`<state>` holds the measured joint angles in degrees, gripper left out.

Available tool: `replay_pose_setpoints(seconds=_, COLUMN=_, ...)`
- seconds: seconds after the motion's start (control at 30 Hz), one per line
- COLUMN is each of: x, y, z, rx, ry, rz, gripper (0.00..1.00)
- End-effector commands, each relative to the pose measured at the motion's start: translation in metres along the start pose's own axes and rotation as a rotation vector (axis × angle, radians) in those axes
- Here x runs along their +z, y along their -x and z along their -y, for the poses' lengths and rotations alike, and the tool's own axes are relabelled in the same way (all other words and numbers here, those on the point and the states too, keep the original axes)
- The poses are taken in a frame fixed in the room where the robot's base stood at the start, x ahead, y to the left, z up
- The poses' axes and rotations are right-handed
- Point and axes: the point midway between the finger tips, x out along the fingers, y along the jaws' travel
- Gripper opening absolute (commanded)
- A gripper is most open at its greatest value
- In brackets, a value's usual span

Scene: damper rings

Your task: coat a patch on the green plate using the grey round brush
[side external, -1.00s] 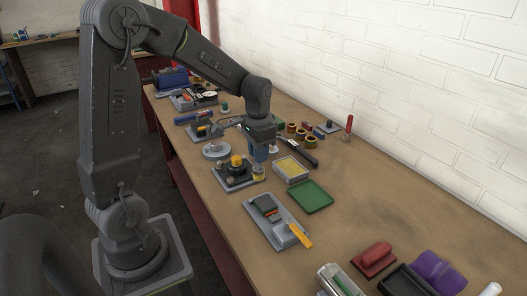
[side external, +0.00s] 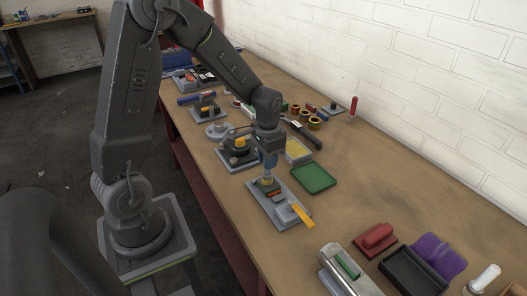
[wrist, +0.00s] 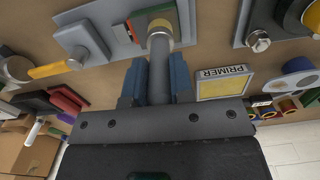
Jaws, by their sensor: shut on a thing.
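My gripper (side external: 268,158) is shut on the grey round brush (wrist: 160,65), its grey handle upright between the blue fingers. A metal collar and pale bristle end show at its tip in the wrist view. In the side view, the brush tip is at the dark green plate (side external: 266,187), which lies on a grey base (side external: 286,221) with a yellow-handled clamp (side external: 302,215). The green plate also shows beside the brush tip in the wrist view (wrist: 146,22), with red and orange edges. I cannot tell whether the bristles touch it. The brush hides part of the plate.
A yellow pad tray labelled PRIMER (wrist: 226,83) and a bright green tray (side external: 314,178) lie behind and to the right. A black fixture (side external: 238,156) stands at the left. A red block (side external: 376,238) and black tray (side external: 412,275) are at the lower right.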

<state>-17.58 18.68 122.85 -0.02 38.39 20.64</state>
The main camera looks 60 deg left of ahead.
Motion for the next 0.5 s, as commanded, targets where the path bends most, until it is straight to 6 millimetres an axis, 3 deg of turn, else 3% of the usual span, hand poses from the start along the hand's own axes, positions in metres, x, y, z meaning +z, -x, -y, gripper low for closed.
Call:
replay_pose_setpoints(seconds=0.4, x=-0.001, y=0.000, z=-0.039, rx=0.001, ry=-0.004, rz=0.002, gripper=0.00)
replay_pose_setpoints(seconds=0.5, x=-0.001, y=0.000, z=-0.029, rx=0.000, ry=0.004, rz=0.002, gripper=0.00)
